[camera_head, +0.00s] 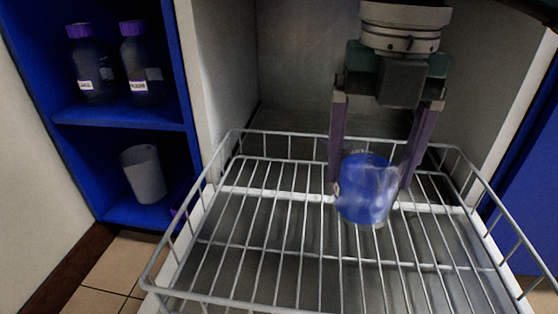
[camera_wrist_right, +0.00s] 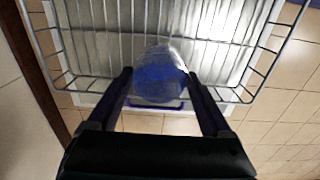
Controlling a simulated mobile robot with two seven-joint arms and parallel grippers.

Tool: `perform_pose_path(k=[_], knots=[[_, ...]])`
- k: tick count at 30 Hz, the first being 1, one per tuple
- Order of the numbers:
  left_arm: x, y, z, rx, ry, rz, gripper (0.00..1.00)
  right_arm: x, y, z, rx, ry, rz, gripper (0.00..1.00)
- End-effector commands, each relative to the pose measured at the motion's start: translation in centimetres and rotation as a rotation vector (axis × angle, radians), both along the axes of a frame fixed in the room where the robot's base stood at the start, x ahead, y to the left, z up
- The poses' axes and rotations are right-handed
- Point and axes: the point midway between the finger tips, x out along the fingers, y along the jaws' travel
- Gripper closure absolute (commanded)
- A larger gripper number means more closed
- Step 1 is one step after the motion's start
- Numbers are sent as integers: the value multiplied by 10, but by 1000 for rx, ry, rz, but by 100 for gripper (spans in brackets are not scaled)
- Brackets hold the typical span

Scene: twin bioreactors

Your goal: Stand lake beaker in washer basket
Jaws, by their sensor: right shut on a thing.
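A clear beaker with blue contents or colouring (camera_head: 366,190) is between the fingers of my right gripper (camera_head: 372,178), which is shut on it. The beaker looks roughly upright, over the wire floor of the washer basket (camera_head: 280,200). I cannot tell whether its base touches the wires. In the right wrist view the beaker (camera_wrist_right: 160,76) sits between the two dark fingers of the gripper (camera_wrist_right: 164,85), with the basket wires (camera_wrist_right: 105,40) beyond it. My left gripper is not in view.
A blue shelf unit (camera_head: 120,120) at the left holds two dark bottles with purple caps (camera_head: 140,72) and a pale beaker (camera_head: 144,174). The basket's raised wire rim surrounds its floor. The basket floor around the held beaker is clear. Pale cabinet walls flank the basket.

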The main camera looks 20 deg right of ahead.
Motion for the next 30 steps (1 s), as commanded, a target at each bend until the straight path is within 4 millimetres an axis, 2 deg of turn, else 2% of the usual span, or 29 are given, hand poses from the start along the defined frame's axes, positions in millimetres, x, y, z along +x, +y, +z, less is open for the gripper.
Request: perform_pose_path(k=[1, 3, 7, 14, 21, 30], knots=[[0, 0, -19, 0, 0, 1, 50, -1, 0, -25, 1, 4, 1, 75], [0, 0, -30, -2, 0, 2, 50, -1, 0, -44, 1, 3, 0, 75], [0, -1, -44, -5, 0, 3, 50, 0, 1, -68, 1, 0, 2, 75], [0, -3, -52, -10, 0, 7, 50, 0, 0, -83, 1, 1, 2, 75], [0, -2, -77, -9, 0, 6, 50, 0, 0, -120, 1, 1, 3, 75], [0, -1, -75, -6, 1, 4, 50, 0, 0, -119, 1, -1, 3, 75]])
